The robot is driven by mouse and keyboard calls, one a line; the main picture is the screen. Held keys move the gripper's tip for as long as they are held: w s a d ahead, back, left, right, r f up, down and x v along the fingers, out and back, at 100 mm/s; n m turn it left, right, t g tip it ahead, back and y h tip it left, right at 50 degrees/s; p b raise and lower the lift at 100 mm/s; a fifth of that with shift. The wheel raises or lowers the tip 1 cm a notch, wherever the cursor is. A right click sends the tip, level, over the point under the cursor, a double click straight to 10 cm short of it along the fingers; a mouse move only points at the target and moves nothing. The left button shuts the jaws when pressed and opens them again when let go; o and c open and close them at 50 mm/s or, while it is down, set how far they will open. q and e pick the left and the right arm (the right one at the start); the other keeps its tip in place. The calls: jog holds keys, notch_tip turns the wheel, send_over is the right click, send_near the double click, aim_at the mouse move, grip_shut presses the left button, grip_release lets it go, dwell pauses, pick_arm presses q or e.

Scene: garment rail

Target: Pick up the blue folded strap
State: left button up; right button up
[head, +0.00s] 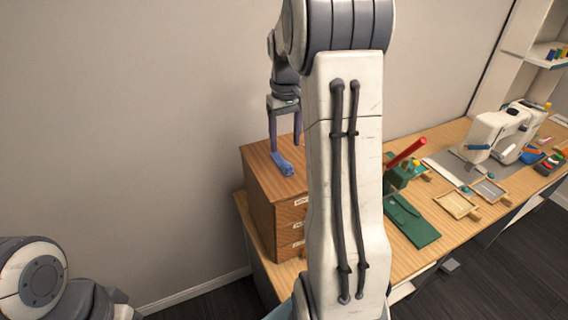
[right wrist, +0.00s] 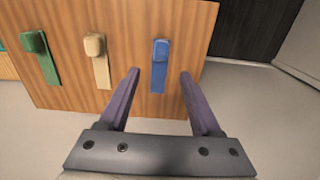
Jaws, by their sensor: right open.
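The blue folded strap (head: 283,164) lies on top of the wooden drawer cabinet. It also shows in the right wrist view (right wrist: 158,76), with a thick rounded fold at one end and a flat tail. My right gripper (head: 285,148) is above the cabinet, fingers pointing down, open and empty. In the right wrist view, the strap lies in the gap between the two fingertips (right wrist: 160,73), with space on both sides. I cannot tell exactly how high the tips are above it. My left gripper is not in view.
A tan strap (right wrist: 100,65) and a green strap (right wrist: 44,64) lie beside the blue one on the cabinet top (right wrist: 125,25). In the head view my right arm hides part of the cabinet.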

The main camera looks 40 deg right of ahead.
aim_at(286, 162)
jog(key=f, duration=0.2)
jog(key=f+p, duration=0.1)
jog(key=f, duration=0.1)
jog(key=f+p, duration=0.1)
jog(key=shift+s+a+f, duration=0.1)
jog(key=shift+s+f, duration=0.15)
jog(key=shift+f, duration=0.5)
grip_shut()
